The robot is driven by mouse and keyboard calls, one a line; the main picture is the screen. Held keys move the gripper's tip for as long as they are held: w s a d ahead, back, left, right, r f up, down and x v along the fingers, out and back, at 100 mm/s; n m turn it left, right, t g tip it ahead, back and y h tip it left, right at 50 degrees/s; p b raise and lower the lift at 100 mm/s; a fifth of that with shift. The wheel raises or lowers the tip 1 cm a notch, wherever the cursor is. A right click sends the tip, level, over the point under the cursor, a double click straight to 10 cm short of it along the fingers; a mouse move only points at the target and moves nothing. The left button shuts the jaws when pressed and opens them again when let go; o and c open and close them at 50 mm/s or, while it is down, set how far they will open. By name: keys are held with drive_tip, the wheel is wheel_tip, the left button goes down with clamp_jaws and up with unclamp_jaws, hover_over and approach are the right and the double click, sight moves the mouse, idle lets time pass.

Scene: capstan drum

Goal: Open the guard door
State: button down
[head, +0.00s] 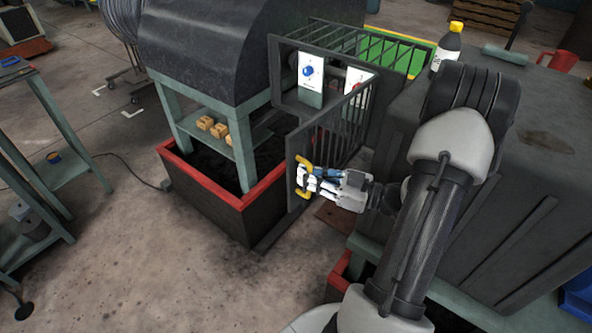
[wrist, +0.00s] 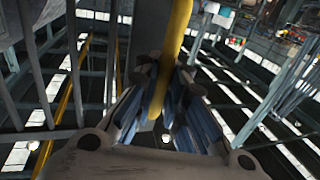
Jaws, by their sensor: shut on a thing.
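The guard door (head: 331,134) is a dark barred panel. It stands swung out from the dark cage frame (head: 345,43), at an angle to it. A yellow handle (head: 301,178) is on its outer edge. My gripper (head: 306,180) is shut on this handle. In the wrist view the yellow handle (wrist: 173,50) runs between the blue-padded fingers of my gripper (wrist: 168,115). Inside the cage are a white panel with a blue knob (head: 310,72) and a white panel with a red knob (head: 355,80), the latter partly behind the door's bars.
A dark curved housing (head: 205,45) on green legs stands left of the door, above a red-rimmed pit box (head: 215,192). A large dark cabinet (head: 540,150) stands to the right, with a bottle (head: 447,47) on top. The floor (head: 150,265) at front left is clear.

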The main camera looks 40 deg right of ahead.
drive_tip(key=shift+s+d+r, duration=0.15)
drive_tip(key=shift+s+d, duration=0.1)
drive_tip(key=shift+s, duration=0.25)
drive_tip(key=c, duration=1.9)
unclamp_jaws()
drive_tip(key=shift+c, duration=0.2)
drive_tip(key=v, duration=1.2)
drive_tip(key=shift+f, duration=0.2)
